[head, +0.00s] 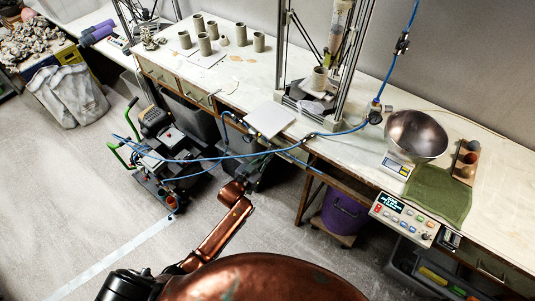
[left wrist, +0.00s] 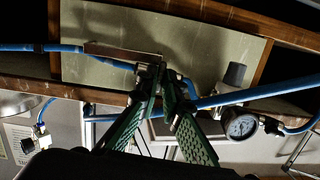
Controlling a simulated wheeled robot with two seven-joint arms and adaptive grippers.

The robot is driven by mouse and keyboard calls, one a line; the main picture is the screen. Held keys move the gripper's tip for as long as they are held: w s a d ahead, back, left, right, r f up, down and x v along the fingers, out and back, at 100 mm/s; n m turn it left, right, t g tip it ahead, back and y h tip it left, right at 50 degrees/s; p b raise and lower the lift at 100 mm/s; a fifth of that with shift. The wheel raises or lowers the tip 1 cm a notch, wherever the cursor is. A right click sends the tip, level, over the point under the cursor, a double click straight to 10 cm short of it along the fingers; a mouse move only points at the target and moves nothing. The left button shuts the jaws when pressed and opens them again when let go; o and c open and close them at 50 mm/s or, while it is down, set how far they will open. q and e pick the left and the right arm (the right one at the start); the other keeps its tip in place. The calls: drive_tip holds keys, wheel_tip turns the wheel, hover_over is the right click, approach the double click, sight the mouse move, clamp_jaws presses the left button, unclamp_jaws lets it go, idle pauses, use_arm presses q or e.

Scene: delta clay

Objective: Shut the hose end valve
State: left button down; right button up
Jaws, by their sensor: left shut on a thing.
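My left gripper (head: 262,157) is at the front edge of the bench, beside the blue hose. In the left wrist view its green ridged fingers (left wrist: 160,84) come together at the tips, shut on the metal hose end valve (left wrist: 152,64). In the head view the valve is too small to make out. My right gripper is not in view.
The blue hose (head: 315,134) runs along the bench (head: 490,205) and over to a wheeled cart (head: 165,160). A pressure gauge (left wrist: 240,124) is right of the fingers. A metal bowl (head: 416,135) and control box (head: 404,219) stand right; the floor (head: 60,200) is open left.

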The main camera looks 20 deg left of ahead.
use_arm(q)
drive_tip(key=shift+f, duration=0.15)
idle(0.4)
drive_tip(key=c, duration=2.1)
unclamp_jaws()
drive_tip(key=v, duration=1.2)
drive_tip(key=shift+d, duration=0.1)
